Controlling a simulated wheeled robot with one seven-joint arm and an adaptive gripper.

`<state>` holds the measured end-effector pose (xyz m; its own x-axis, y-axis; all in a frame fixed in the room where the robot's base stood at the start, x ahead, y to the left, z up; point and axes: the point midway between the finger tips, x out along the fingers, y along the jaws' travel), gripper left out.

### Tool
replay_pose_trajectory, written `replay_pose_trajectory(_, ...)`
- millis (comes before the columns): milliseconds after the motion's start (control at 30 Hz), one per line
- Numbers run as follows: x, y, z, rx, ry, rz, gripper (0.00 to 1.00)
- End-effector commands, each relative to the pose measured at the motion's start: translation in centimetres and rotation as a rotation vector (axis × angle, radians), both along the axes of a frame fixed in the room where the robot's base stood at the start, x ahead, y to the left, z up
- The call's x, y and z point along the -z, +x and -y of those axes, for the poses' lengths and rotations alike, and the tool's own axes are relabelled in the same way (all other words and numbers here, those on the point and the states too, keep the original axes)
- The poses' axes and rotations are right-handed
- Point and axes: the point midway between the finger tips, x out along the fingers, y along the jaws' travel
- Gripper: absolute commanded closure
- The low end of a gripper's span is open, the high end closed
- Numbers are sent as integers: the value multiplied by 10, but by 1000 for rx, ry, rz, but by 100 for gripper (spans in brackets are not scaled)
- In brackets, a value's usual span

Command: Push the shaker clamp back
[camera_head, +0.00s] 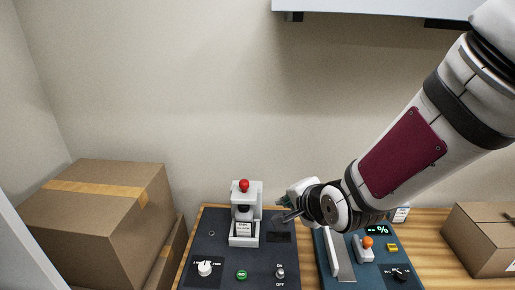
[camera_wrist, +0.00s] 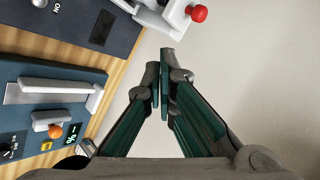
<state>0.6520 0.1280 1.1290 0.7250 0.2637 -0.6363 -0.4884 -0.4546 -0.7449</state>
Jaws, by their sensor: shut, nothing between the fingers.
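On the blue panel (camera_head: 378,276), a white piece with an orange knob (camera_head: 367,242) stands below a % display; this may be the shaker clamp, but no label shows it. It also shows in the wrist view with its orange knob (camera_wrist: 55,131). A long pale bar (camera_head: 339,258) lies left of it, also at the left of the wrist view (camera_wrist: 50,93). My gripper (camera_head: 283,217) is shut and empty, just right of the white press with a red knob (camera_head: 244,186). In the wrist view its fingertips (camera_wrist: 163,88) meet, apart from both pieces.
The dark panel (camera_head: 212,247) holds the press, a white dial (camera_head: 205,268), a green button (camera_head: 242,274) and an on/off switch (camera_head: 280,273). Cardboard boxes stand at left (camera_head: 95,220) and right (camera_head: 485,238). A shelf (camera_head: 375,8) hangs above; the wall is behind.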

Motion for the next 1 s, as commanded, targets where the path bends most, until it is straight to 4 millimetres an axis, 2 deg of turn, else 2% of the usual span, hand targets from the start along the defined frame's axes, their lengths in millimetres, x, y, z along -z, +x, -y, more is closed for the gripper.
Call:
replay_pose_trajectory(100, 4, 2, -15, 37, 123, -1, 100)
replay_pose_trajectory(233, 5, 4, -23, 64, 203, 0, 100)
replay_pose_trajectory(700, 5, 7, -27, 71, 230, 4, 100)
replay_pose_trajectory(867, 15, 19, -32, 71, 232, 3, 100)
replay_pose_trajectory(1000, 29, 36, -41, 69, 233, 0, 100)
